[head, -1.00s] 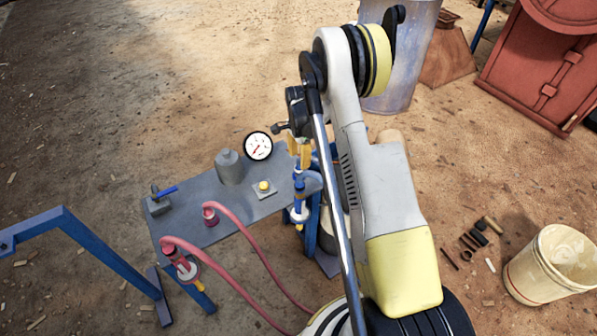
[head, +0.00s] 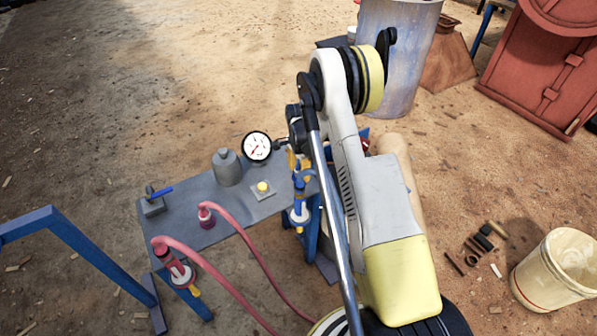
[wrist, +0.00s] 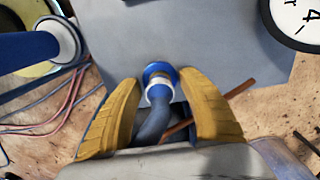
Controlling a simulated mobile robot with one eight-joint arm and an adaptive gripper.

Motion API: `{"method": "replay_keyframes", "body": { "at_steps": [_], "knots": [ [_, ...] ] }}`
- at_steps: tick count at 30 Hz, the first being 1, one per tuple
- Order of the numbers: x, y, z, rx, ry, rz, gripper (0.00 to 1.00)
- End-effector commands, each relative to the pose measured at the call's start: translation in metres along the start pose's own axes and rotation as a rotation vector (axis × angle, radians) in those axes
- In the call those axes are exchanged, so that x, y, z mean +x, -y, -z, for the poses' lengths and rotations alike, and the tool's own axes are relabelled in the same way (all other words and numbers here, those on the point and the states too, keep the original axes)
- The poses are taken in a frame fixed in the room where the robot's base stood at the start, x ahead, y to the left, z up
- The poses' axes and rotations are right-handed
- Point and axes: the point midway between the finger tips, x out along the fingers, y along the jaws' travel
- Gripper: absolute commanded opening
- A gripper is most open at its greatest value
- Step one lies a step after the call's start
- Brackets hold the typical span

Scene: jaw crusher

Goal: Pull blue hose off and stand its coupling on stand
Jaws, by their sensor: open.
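In the wrist view, a blue coupling (wrist: 159,69) with a white ring sits between my yellow fingers, and a dark blue-grey hose (wrist: 152,122) bends from it toward the camera. My gripper (wrist: 160,80) is open, with one finger on each side of the coupling; whether they touch it cannot be told. In the head view my gripper (head: 293,160) is at the right end of the grey bench (head: 215,232), partly hidden by my arm. A blue cylinder with a white collar (head: 300,200) shows below it. I cannot tell which part is the stand.
A gauge (head: 257,147), a grey bottle-shaped part (head: 227,168), a yellow button (head: 263,187) and a blue-handled valve (head: 153,203) are on or by the bench. Red hoses (head: 240,235) run across its front. A blue frame (head: 85,245) stands left; a bucket (head: 556,275) stands right.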

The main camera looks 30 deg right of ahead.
Motion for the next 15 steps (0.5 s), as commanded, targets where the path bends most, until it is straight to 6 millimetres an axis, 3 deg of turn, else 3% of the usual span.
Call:
{"method": "replay_keyframes", "body": {
  "at_steps": [15],
  "knots": [
    [0.0, 0.0, 0.0, 0.0, 0.0, 0.0, 0.49]
  ]
}}
